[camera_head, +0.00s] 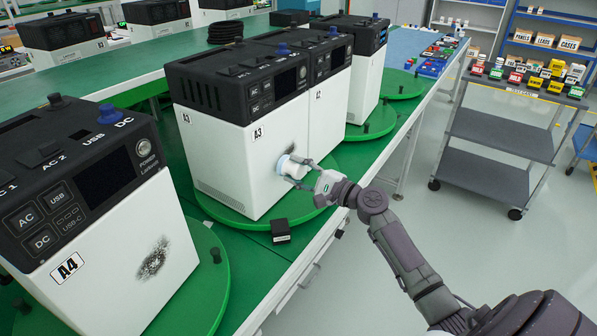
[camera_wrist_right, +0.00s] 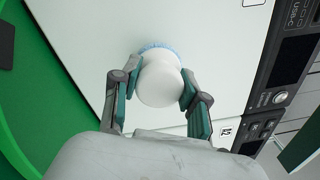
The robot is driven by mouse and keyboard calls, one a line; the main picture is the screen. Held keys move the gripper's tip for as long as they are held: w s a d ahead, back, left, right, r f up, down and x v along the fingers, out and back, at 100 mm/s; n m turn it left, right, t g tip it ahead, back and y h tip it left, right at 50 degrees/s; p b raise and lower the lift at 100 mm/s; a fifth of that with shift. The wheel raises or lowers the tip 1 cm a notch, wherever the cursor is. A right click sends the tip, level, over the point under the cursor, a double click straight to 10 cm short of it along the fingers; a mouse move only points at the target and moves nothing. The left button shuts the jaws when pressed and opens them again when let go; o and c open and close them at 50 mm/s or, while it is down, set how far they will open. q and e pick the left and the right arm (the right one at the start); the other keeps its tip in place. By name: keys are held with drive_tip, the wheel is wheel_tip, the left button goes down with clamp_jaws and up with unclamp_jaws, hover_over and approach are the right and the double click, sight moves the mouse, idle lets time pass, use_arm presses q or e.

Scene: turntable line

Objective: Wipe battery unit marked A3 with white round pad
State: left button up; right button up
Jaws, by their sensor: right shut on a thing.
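The battery unit marked A3 (camera_head: 228,158) is white with a black top and stands upright on a green round turntable (camera_head: 234,215). Its white side also fills much of the right wrist view (camera_wrist_right: 203,50). My right gripper (camera_head: 292,167) is shut on the white round pad (camera_wrist_right: 160,80), which has a pale blue edge at the unit's face. The pad (camera_head: 289,166) appears to be against the right part of the A3 side, where a dark smudge (camera_head: 290,148) shows just above it. What lies under the pad is hidden. My left gripper is out of view.
Unit A4 (camera_head: 118,262), with a dark smudge, stands nearer at left. Another unit (camera_head: 330,110) stands close against A3's right. A small black block (camera_head: 281,230) lies at the turntable's front edge. A grey cart (camera_head: 500,130) stands at right beyond open floor.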

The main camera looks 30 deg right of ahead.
drive_tip(key=shift+w+a, duration=0.25)
drive_tip(key=shift+w, duration=0.4)
drive_tip(key=shift+d, duration=0.1)
